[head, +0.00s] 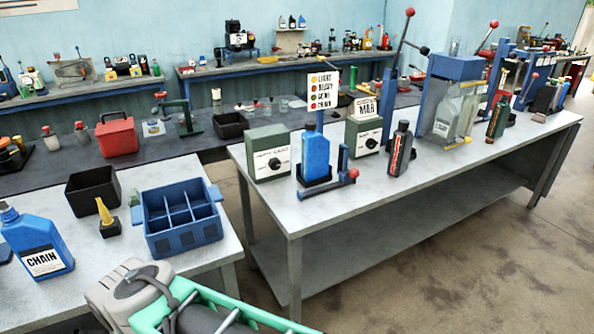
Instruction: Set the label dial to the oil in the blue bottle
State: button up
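A blue bottle (36,243) with a white label reading CHAIN stands at the left on the near table. A second blue bottle (315,153), with no readable label on its visible side, stands in a black holder on the long table. Left of it is a green box (267,140) with a black dial (281,166) on its pale front; the lettering and pointer are too small to read surely. A second green box (364,121) with a dial (371,143) and a white card on top stands further right. Part of my arm shows at the bottom; no gripper fingers can be made out.
A sign (323,90) with coloured dots and words stands behind the second blue bottle. A red-handled lever (345,178) and a dark bottle (399,149) stand nearby. A blue divided crate (184,241) sits on the near table. The long table's front right is clear.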

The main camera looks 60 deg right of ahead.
aim_at(275, 165)
jog(key=z, duration=0.85)
jog(key=i, duration=0.2)
